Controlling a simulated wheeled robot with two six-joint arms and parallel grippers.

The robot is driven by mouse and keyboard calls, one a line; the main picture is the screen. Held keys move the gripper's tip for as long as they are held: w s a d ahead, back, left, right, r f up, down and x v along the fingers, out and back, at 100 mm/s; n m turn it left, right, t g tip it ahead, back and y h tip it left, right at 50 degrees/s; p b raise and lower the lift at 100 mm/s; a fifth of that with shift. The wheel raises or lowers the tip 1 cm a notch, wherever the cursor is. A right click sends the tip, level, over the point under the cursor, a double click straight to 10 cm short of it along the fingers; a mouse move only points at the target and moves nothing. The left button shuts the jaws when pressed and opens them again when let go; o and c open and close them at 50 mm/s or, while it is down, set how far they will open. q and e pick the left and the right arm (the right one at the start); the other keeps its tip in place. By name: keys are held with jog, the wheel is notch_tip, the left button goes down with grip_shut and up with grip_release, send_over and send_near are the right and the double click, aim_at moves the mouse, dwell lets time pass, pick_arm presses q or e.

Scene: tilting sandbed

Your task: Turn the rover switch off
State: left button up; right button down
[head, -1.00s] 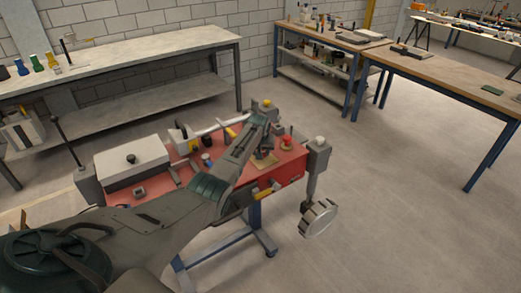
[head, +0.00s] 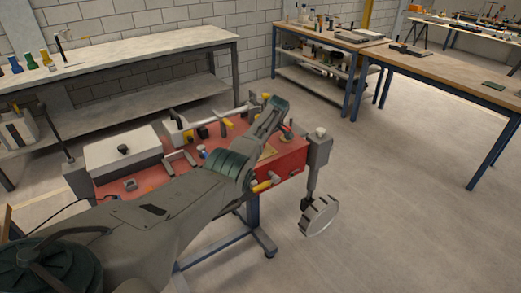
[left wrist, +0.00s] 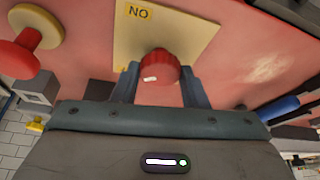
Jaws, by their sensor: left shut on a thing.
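The rover's red body (head: 292,161) stands on a blue frame in the head view. In the left wrist view, a red rotary switch knob (left wrist: 159,68) with a white mark sits on a pale yellow plate (left wrist: 190,35). The plate's lettering reads "NO" in this picture, possibly "ON" upside down. The white mark is at the knob's lower left. My left gripper (left wrist: 160,82) is shut on the knob, one finger on each side. In the head view my left arm hides the knob, and only a bit of the plate (head: 267,153) shows. My right gripper is not in view.
A red mushroom button on a yellow base (left wrist: 25,40) is close by in the left wrist view. A white box (head: 123,150) and a white bar (head: 208,121) are on the rover's top. Benches stand behind; the floor at right is clear.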

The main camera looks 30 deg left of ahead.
pick_arm(q)
jog(key=shift+w+f+n+b, duration=0.1)
jog(key=shift+f+n+b, duration=0.15)
jog(key=shift+n+b, duration=0.5)
jog(key=shift+r+n+g+b, duration=0.1)
jog(key=shift+n+g+b, duration=0.2)
jog(key=shift+b, duration=0.35)
jog(key=shift+r, duration=0.1)
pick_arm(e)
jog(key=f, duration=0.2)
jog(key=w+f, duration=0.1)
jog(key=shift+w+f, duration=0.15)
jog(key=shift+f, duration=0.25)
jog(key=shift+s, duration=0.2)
pick_arm(q)
jog(key=o, duration=1)
jog(key=shift+c, duration=0.2)
